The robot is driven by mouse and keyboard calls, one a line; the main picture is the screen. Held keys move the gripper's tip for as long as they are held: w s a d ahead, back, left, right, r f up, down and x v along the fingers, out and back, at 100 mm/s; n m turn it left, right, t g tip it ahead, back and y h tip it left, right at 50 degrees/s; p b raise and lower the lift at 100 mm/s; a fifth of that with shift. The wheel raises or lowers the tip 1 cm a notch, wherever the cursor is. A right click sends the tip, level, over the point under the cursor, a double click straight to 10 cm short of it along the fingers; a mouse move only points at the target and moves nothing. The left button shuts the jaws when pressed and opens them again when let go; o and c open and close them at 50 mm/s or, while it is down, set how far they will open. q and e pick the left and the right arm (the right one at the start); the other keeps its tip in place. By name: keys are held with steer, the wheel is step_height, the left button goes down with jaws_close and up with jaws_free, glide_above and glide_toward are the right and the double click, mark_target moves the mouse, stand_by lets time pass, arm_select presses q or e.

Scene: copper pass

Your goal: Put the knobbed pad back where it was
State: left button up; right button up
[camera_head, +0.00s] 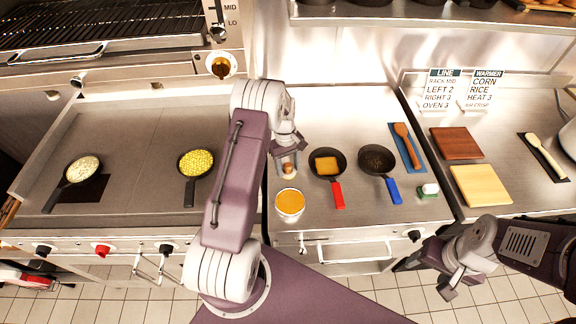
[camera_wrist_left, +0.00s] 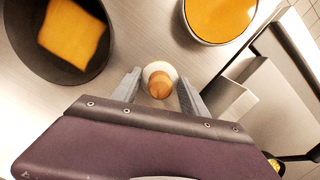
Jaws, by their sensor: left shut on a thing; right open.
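The knobbed pad (camera_wrist_left: 160,72) has a pale round base and a wooden knob; it sits between the fingers of my left gripper (camera_wrist_left: 159,90) in the left wrist view. I cannot tell whether the pad touches the counter. My right gripper (camera_head: 450,284) is open and empty, in front of the counter at the lower right.
A bowl of orange sauce (camera_head: 289,203) stands close in front of the pad. A red-handled pan (camera_head: 331,175) with an orange slab is to its right, then a blue-handled pan (camera_head: 378,165). A griddle (camera_head: 130,140) with two pans is on the left; boards (camera_head: 480,186) are on the right.

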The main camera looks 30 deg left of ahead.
arm_select(q)
steer(key=shift+d+f, duration=0.1)
steer(key=shift+f, duration=0.1)
steer(key=o, duration=1.3)
steer(key=shift+s+r, duration=0.1)
steer(key=shift+r, duration=0.15)
step_height(320, 180, up, 12)
steer(key=a+b, duration=0.1)
steer(key=b, duration=0.1)
steer(key=s+d+m, duration=0.3)
steer(key=s+d, duration=0.1)
steer(key=s, duration=0.2)
steer(key=s+d+f+m+t, duration=0.1)
steer(key=s+d+m, duration=0.3)
steer(key=s, duration=0.2)
steer(key=s+d+m+t+y, duration=0.1)
steer(key=s+d+m, duration=0.3)
steer(key=s, duration=0.2)
steer(key=shift+s+f, duration=0.15)
steer(key=shift+f, duration=0.05)
